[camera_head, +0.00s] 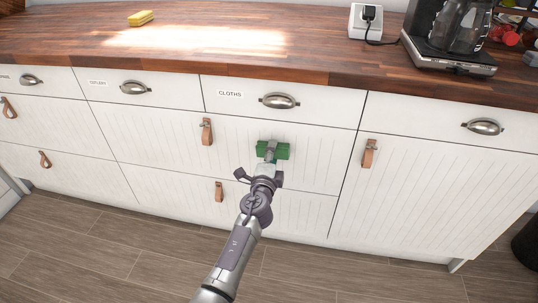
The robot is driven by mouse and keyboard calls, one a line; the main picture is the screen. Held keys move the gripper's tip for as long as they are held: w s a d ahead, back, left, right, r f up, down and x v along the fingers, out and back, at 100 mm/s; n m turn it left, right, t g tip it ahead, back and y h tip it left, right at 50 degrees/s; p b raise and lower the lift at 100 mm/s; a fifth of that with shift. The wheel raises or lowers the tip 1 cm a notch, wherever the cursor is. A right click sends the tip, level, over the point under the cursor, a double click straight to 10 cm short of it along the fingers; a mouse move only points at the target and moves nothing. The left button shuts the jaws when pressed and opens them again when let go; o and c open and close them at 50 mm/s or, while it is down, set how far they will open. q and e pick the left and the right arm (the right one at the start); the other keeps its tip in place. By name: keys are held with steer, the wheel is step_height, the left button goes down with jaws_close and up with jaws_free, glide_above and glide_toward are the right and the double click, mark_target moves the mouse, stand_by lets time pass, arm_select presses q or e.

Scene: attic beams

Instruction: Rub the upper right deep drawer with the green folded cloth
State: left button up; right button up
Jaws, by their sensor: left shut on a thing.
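The green folded cloth (283,151) is at the front of the upper right deep drawer (310,155), right of that drawer's leather pull. It looks to be against the white grooved panel, but I cannot tell whether it touches. My left gripper (269,158) is shut on the cloth, with cloth showing on both sides of the fingers. The gripper hides the cloth's middle. The drawer sits below the shallow drawer labelled CLOTHS (230,93) and looks shut. My right gripper is not in view.
A leather pull (206,132) sticks out left of the cloth; another (219,191) hangs on the drawer below. A metal cup handle (279,101) is above. The wooden counter (250,65) overhead holds a yellow sponge (141,18) and a coffee maker (450,40). The floor in front is clear.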

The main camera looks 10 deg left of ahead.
mark_target(257, 151)
arm_select(q)
steer(key=shift+s+a+p, duration=0.15)
steer(key=shift+a+p, duration=0.25)
steer(key=shift+a, duration=2)
steer(key=shift+w+a, duration=0.2)
steer(key=shift+a, duration=0.75)
steer(key=shift+w+a, duration=0.1)
steer(key=shift+a, duration=0.75)
steer(key=shift+w+a+r, duration=0.1)
steer(key=shift+a, duration=0.8)
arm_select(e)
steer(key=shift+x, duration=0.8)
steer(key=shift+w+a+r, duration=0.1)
arm_select(q)
steer(key=shift+p, duration=0.3)
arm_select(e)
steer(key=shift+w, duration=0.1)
